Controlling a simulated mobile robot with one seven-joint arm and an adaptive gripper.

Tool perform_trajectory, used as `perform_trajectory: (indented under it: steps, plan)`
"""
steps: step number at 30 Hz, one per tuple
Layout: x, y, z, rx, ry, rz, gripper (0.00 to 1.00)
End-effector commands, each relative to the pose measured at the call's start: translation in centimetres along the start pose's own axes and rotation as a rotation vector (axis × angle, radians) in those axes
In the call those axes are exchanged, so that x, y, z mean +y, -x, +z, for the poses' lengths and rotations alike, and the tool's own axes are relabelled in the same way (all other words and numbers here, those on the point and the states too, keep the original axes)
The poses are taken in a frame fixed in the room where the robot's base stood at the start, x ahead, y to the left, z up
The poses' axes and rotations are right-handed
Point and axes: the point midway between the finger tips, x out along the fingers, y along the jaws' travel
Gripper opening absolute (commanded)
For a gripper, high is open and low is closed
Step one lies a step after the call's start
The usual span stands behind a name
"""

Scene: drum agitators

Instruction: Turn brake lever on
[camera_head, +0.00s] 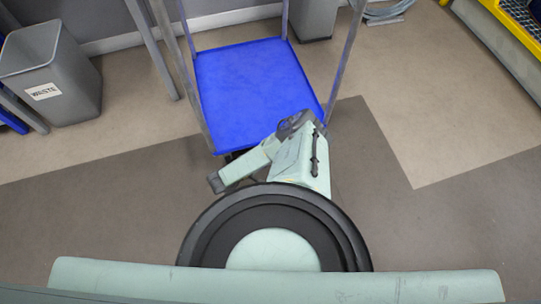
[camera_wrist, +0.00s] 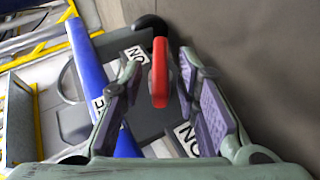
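A red lever (camera_wrist: 160,82) shows in the wrist view, pointing roughly up and down the picture. A black curved part with a rounded end (camera_wrist: 151,24) lies just beyond it. My gripper (camera_wrist: 159,70) is open, with one finger to each side of the red lever. Its right finger looks close to the lever; I cannot tell whether it touches. White labels with black letters (camera_wrist: 187,138) sit on the dark grey body around the lever. In the head view I cannot make out the lever or my gripper's fingers.
In the wrist view a blue bar (camera_wrist: 90,68) and yellow edging (camera_wrist: 46,44) lie left; brown floor (camera_wrist: 262,50) is right. The head view shows a blue-decked cart (camera_head: 250,85) beyond my arm, a grey waste bin (camera_head: 62,75) left, and a yellow-edged unit (camera_head: 505,25) upper right.

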Motion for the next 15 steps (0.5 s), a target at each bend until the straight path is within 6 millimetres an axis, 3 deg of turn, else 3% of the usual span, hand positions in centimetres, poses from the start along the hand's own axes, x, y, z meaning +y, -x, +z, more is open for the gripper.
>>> perform_trajectory:
  steps: [10, 15]
  plan:
    - [-0.1, 0.4, 0.0, 0.001, 0.0, -0.002, 0.32]
    - [-0.1, 2.7, 0.0, 0.001, 0.0, -0.005, 0.32]
